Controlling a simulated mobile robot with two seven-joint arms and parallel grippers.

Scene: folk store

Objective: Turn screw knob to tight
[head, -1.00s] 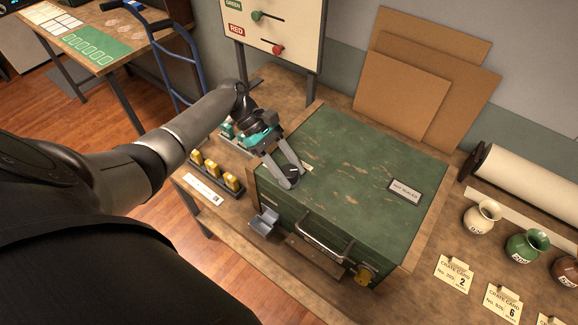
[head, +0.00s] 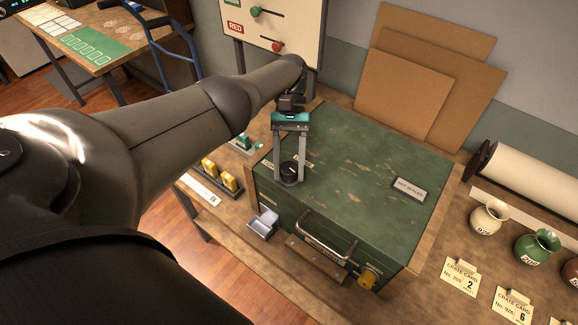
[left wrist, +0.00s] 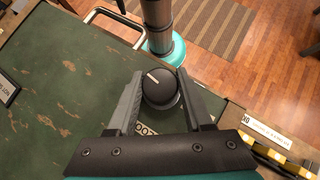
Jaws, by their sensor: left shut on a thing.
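The screw knob (head: 291,170) is a round black dial on the top left part of the green crate lid (head: 350,165). In the left wrist view the knob (left wrist: 160,90) shows from above, and its pale pointer line points to the upper left of the picture. My left gripper (head: 289,180) reaches down over the lid with one finger on each side of the knob. It is shut on the knob, and the fingers (left wrist: 160,86) flank it in the left wrist view. A pale label beside the knob is mostly hidden by the gripper. My right gripper is not in view.
A "not sealed" plate (head: 409,188) is on the lid. Yellow blocks (head: 229,182) stand left of the crate, vases (head: 487,216) right. A lever board (head: 265,30) stands behind.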

